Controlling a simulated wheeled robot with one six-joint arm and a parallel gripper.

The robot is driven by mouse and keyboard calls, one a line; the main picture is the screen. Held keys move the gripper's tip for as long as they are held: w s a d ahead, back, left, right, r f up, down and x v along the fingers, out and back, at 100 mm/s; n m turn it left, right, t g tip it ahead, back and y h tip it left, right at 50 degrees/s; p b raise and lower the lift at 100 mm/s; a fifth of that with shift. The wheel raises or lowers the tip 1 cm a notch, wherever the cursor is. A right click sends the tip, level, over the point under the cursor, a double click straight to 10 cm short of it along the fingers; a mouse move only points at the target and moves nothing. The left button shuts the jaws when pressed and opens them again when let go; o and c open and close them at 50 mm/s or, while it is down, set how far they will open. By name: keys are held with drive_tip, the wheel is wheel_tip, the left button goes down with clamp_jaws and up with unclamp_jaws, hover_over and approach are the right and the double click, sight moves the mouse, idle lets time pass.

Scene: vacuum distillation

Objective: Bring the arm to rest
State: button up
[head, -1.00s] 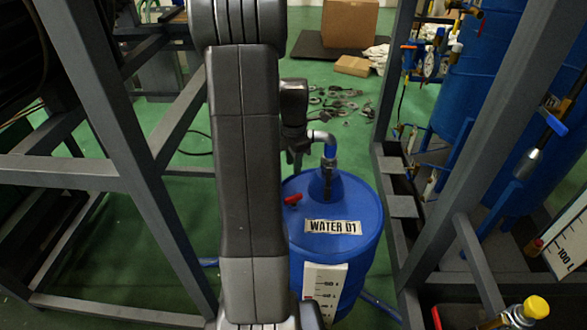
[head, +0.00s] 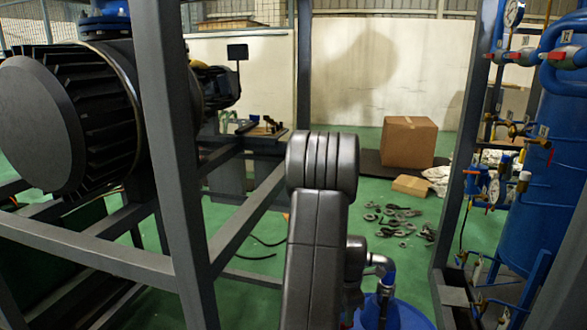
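My arm (head: 318,235) rises from the bottom of the head view, a little right of the middle, with its rounded joint (head: 322,165) at the top. It stands in front of a blue water drum (head: 405,316), whose top shows at the bottom edge beside the arm. A darker arm part (head: 355,262) shows just right of the main link, next to the drum's pipe (head: 384,268). My gripper cannot be made out in this view.
Grey metal frames stand at left (head: 178,160) and right (head: 463,160). A large black motor (head: 50,120) is at the left and a blue tank (head: 553,150) at the right. Cardboard boxes (head: 408,142) and scattered metal parts (head: 395,218) lie on the green floor behind.

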wheel_tip(320, 180, down, 4)
drive_tip(key=shift+r, duration=0.1)
idle(0.5)
wheel_tip(320, 180, up, 14)
drive_tip(key=p, duration=0.2)
wheel_tip(320, 180, down, 14)
drive_tip(key=shift+r+b, duration=0.2)
drive_tip(key=shift+b, duration=1.05)
drive_tip(key=shift+f, duration=0.3)
drive_tip(key=m, duration=0.5)
drive_tip(key=shift+r, duration=0.1)
drive_tip(key=shift+m+p, duration=0.4)
drive_tip(key=shift+m, duration=2.2)
